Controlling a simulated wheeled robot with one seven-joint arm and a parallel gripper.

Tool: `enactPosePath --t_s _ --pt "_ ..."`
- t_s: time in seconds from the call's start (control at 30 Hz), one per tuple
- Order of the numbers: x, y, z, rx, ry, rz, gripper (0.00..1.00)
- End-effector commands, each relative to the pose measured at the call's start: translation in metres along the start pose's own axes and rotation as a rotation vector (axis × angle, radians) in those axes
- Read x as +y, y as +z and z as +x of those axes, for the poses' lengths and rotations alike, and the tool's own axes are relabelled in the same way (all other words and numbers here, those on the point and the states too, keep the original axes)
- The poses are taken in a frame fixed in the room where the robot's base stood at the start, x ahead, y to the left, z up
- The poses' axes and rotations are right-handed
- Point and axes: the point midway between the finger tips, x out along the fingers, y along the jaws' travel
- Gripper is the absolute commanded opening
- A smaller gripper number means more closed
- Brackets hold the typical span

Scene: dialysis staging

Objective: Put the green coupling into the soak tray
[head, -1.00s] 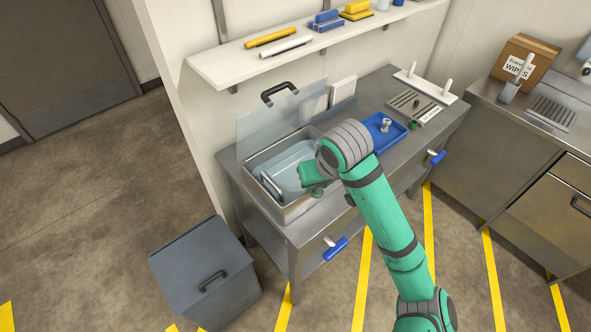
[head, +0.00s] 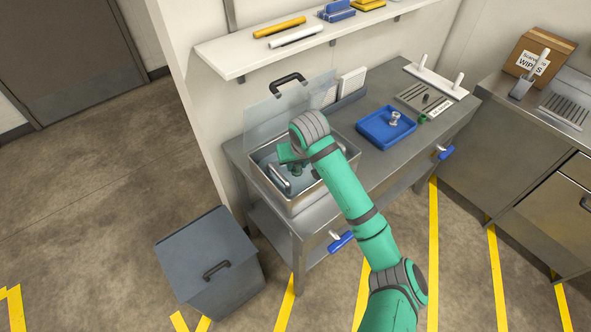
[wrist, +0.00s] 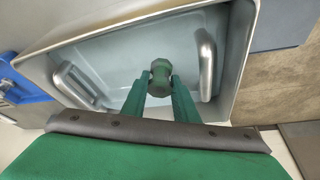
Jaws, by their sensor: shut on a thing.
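The green coupling (wrist: 160,76) is gripped between the two green fingers of my gripper (wrist: 161,88) in the wrist view. It is over the inside of the soak tray (wrist: 236,62), a steel basin with pale blue liquid and inner handles. In the head view, the soak tray (head: 306,199) stands at the left end of the steel bench. My gripper (head: 293,163) is over its opening, pointing down, with my arm covering part of the tray. I cannot tell whether the coupling touches the liquid.
A clear raised lid (head: 265,118) stands behind the soak tray. A blue tray (head: 374,127) with a metal fitting (head: 396,118) lies to the right. A small green piece (head: 423,118) is beside a slotted rack (head: 418,95). A grey lidded bin (head: 205,250) stands on the floor.

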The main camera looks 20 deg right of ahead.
Motion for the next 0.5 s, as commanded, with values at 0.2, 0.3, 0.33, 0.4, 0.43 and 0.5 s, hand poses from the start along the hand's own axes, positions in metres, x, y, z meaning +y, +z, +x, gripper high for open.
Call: enactPosePath --t_s 0.2,0.3,0.33,0.4,0.43,0.5 --pt "-0.003 -0.003 0.02 -0.001 0.001 0.001 0.02" --pt "-0.002 0.004 0.033 -0.001 0.001 0.002 0.02" --pt "-0.002 0.005 0.036 -0.002 0.002 0.002 0.02" --pt "-0.002 0.007 0.041 0.0 0.001 0.002 0.02" --pt "-0.002 0.007 0.042 0.0 0.001 0.001 0.02" --pt "-0.002 0.008 0.043 0.0 0.001 0.001 0.02"
